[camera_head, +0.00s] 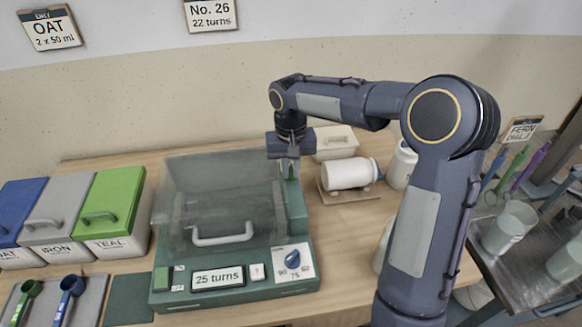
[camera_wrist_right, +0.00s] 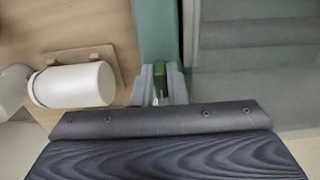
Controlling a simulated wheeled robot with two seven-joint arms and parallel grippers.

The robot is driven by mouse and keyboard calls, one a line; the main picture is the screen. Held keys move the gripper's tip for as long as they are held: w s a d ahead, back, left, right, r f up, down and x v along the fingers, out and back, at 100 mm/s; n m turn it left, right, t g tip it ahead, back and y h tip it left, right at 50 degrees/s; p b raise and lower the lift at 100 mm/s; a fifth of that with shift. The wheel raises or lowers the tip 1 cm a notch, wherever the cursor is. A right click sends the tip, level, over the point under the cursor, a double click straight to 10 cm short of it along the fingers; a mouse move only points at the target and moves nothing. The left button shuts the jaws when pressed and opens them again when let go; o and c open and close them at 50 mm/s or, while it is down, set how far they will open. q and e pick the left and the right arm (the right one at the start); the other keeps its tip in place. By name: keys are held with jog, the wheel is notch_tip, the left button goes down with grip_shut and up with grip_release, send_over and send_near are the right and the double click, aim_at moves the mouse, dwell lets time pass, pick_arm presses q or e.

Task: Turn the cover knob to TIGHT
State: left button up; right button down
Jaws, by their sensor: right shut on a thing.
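The green machine (camera_head: 295,212) stands on the wooden table under a clear cover (camera_head: 215,190) with a white handle. My right gripper (camera_head: 291,172) reaches down at the machine's right back edge. In the right wrist view, its fingers (camera_wrist_right: 160,85) are shut on a small green knob (camera_wrist_right: 160,78), apparently the cover knob. The gripper hides much of the knob, and I cannot read any TIGHT mark. A separate blue dial (camera_head: 292,259) is on the front panel, beside the "25 turns" display (camera_head: 217,277). My left gripper is not in view.
A white jar (camera_head: 348,174) lies on a wooden rest right of the machine, with a white box (camera_head: 335,143) behind it. Lidded bins (camera_head: 112,205) and scoops (camera_head: 66,290) are at the left. A metal cart (camera_head: 520,262) with cups stands at the right.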

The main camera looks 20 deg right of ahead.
aim_at(292, 171)
jog(key=c, duration=1.4)
grip_release()
jog(key=shift+d, duration=0.1)
jog(key=shift+c, duration=0.2)
jog(key=shift+r, duration=0.15)
notch_tip(292, 171, up, 8)
jog(key=p, duration=0.6)
jog(key=shift+p, duration=0.3)
